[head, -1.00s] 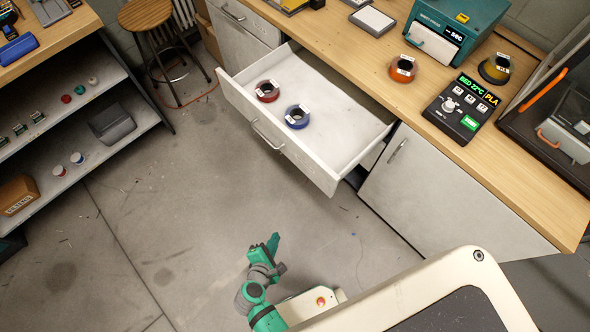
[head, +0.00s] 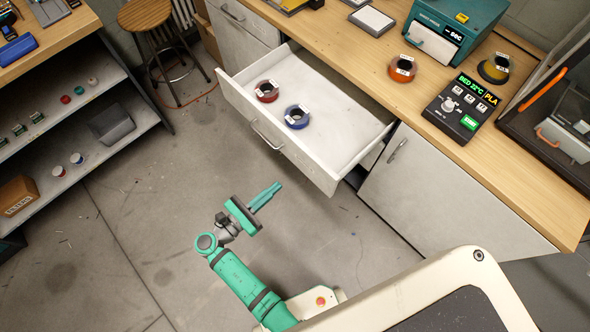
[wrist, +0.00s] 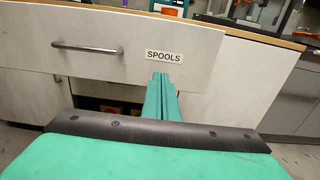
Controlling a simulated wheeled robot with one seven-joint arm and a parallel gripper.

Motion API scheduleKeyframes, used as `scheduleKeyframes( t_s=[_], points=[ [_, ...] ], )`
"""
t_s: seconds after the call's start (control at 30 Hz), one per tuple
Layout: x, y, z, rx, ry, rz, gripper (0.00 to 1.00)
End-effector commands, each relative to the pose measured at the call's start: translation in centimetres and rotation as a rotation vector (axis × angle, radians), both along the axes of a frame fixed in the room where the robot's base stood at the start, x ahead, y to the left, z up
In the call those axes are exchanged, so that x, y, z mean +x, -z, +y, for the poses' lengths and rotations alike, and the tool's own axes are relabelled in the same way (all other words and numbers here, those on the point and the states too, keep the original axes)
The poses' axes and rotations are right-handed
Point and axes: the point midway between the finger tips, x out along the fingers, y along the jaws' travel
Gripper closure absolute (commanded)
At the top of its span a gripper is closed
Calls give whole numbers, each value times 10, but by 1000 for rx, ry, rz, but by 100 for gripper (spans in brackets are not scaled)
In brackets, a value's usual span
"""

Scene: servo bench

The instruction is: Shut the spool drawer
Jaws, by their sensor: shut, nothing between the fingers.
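The spool drawer (head: 345,140) stands pulled well out from the bench in the head view. It holds a red spool (head: 267,91) and a blue spool (head: 297,117), each with a white label. In the wrist view its white front (wrist: 200,45) carries a SPOOLS label and a grey bar handle (wrist: 88,47). My gripper (head: 279,186) is shut and empty, in front of the drawer and apart from it in the head view. In the wrist view its closed green fingers (wrist: 161,78) point at the drawer front, just below the label.
The wooden bench top (head: 480,150) carries an orange spool (head: 402,68), a control box (head: 462,106) and a teal dryer box (head: 452,30). A closed cabinet door (head: 420,185) is right of the drawer. A shelf unit (head: 95,130) and stool (head: 145,20) stand left. Floor before the drawer is clear.

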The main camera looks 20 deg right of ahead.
Motion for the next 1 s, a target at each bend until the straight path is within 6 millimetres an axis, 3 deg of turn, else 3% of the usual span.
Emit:
scheduleKeyframes(
  t_s=[0.3,0.5,0.7,1.0],
  points=[
    [20,0,-57,1,2,-1,100],
    [29,0,-82,2,0,-2,100],
    [33,0,-92,3,-1,-1,100],
    [34,0,-93,3,-1,-1,100]
  ],
)
